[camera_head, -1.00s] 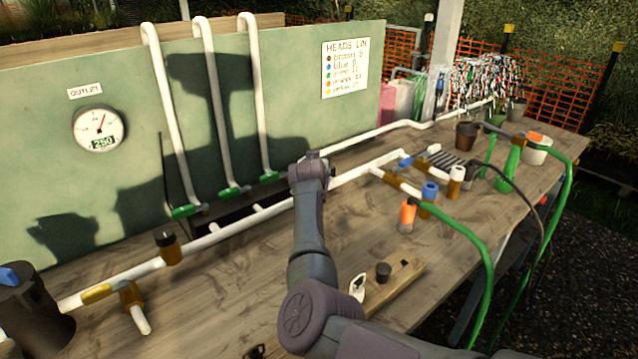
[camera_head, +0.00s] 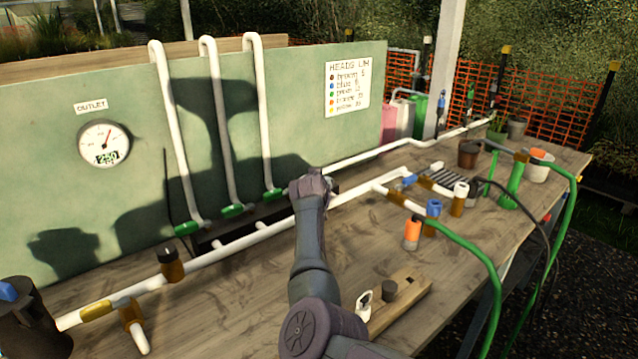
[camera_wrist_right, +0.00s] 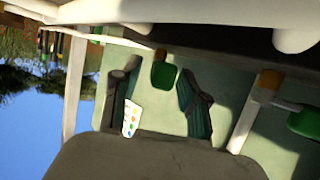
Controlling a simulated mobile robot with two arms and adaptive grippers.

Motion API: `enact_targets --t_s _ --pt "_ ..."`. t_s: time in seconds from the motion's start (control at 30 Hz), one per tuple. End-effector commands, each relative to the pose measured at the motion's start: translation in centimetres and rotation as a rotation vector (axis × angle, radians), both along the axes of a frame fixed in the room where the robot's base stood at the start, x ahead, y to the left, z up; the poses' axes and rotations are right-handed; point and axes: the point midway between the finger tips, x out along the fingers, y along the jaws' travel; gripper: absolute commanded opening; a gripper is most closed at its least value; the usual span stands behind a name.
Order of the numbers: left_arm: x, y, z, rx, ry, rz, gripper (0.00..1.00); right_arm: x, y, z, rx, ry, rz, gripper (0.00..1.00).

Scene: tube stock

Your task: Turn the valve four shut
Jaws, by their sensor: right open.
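Green valve handles sit at the feet of the white riser pipes in the head view: a left one (camera_head: 187,228), a middle one (camera_head: 231,210) and a right one (camera_head: 275,194). My right gripper (camera_wrist_right: 160,70) is open in its wrist view, its fingers on either side of a green handle (camera_wrist_right: 164,74). I cannot tell whether they touch it, or which number it has. Another green handle (camera_wrist_right: 305,123) shows to the right there. In the head view my right wrist reaches the white pipe just right of the visible handles, and its fingers are hidden. My left gripper is not in view.
A pressure gauge (camera_head: 104,143) and a sign (camera_head: 348,86) are on the green panel. A long white pipe (camera_head: 250,237) with side fittings crosses the wooden bench. A wooden block (camera_head: 402,302) lies near the front edge; green hoses (camera_head: 487,285) hang at the right.

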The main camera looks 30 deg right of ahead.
Motion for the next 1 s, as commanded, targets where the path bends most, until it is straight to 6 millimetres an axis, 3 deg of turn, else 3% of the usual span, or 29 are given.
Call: enact_targets --t_s 0.23,0.63,0.8,1.0 --pt "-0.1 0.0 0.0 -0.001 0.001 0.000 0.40 0.0 -0.1 1.4 -0.001 -0.004 -0.001 0.44" --pt "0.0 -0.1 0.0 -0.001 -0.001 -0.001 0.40 0.1 0.0 8.6 -0.001 -0.003 0.001 0.44" --pt "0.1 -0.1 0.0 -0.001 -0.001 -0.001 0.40 0.1 0.1 9.9 0.000 -0.001 0.001 0.44" --pt "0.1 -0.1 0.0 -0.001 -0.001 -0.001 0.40 0.1 0.0 10.0 0.000 0.000 0.001 0.44"
